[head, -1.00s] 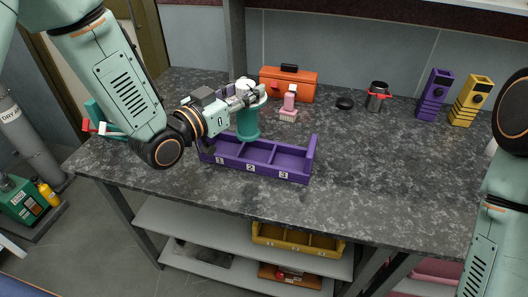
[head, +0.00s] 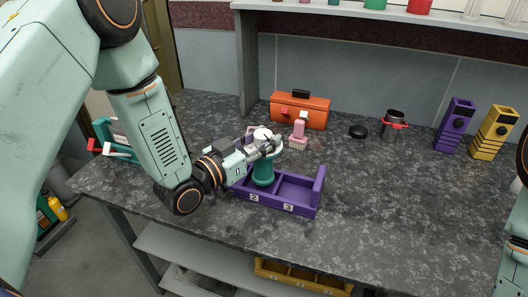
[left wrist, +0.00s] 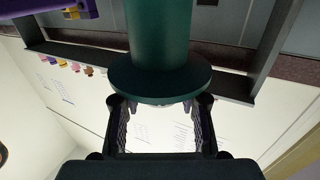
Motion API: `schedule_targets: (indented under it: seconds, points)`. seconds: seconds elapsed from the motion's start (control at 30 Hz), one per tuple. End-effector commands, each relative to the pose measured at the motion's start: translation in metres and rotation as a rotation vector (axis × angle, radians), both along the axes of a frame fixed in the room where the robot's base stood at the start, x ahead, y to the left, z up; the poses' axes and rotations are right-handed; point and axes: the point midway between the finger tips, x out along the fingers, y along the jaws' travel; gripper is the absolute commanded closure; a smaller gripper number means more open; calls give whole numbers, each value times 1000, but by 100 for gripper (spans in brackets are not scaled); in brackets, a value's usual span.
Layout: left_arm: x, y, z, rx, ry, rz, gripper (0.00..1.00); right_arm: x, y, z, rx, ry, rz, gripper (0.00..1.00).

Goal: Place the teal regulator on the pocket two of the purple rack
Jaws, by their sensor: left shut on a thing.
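The teal regulator (head: 263,174) is upright, with a wide foot and a pale top. My left gripper (head: 268,143) is shut on it near its top, coming from the left. The left wrist view shows the teal body (left wrist: 160,35) and a round flange between the fingers (left wrist: 160,112). The purple rack (head: 307,198) stands on the bench, with labels 2 and 3 showing; my left arm hides the label 1 end. The regulator's foot appears at the middle pocket, above label 2. I cannot tell whether it touches the pocket floor. My right gripper is out of view.
Behind the rack are an orange box (head: 300,112) and a pink brush-like item (head: 298,135). The bench right of the rack is clear.

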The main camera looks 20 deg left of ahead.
Motion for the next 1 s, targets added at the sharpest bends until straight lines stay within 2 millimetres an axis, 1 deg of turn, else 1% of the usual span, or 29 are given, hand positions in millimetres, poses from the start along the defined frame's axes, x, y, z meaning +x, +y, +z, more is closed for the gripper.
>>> schedule_targets:
  seconds: [0.03, 0.1, 0.2, 0.53, 0.57, 0.8, 1.0]
  points:
    - [0, 0, -9, 0, 2, 0, 100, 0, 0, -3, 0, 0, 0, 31]
    - [0, -1, -20, 0, 3, -1, 100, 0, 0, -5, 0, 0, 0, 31]
    - [1, -1, -30, 0, 1, -1, 100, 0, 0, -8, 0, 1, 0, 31]
    - [3, -2, -32, -1, 0, -1, 100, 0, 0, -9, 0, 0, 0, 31]
    - [2, -2, -32, 0, 1, -1, 62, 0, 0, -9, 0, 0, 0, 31]
    - [2, -2, -32, 0, 2, 0, 41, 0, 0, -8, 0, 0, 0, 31]
    - [2, -2, -32, 0, 2, 0, 41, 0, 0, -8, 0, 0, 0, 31]
